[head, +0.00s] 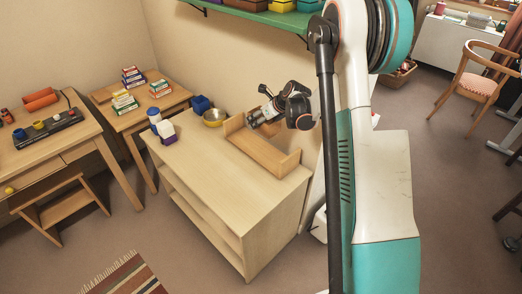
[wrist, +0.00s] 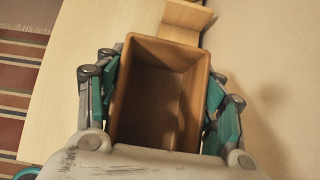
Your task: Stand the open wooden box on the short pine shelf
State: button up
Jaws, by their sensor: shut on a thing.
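The open wooden box (wrist: 158,95) is between the fingers of my gripper (wrist: 160,105) in the wrist view, its open top facing the camera and its inside empty. My gripper is shut on it. In the head view my gripper (head: 268,112) is over the back right of the short pine shelf (head: 205,150), a low pale unit with open compartments. There the box is largely hidden. Whether it touches the surface below I cannot tell. The pine top also shows in the wrist view (wrist: 95,45), left of the box.
A wooden rack with upright ends (head: 262,152) lies on the pine top, below my gripper. A green wall shelf (head: 265,15) hangs above. The front of the top is clear.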

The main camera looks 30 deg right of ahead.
send_over(268, 155)
jog(key=f, duration=0.2)
notch_tip(268, 155, down, 20)
jog(key=b, duration=0.7)
jog(key=shift+w+r, duration=0.1)
jog(key=o, duration=1.6)
jog(key=shift+c, duration=0.2)
jog(key=shift+s+r, duration=0.2)
jog(key=shift+r, duration=0.1)
jog(key=p+v, duration=0.4)
jog(key=v, duration=0.7)
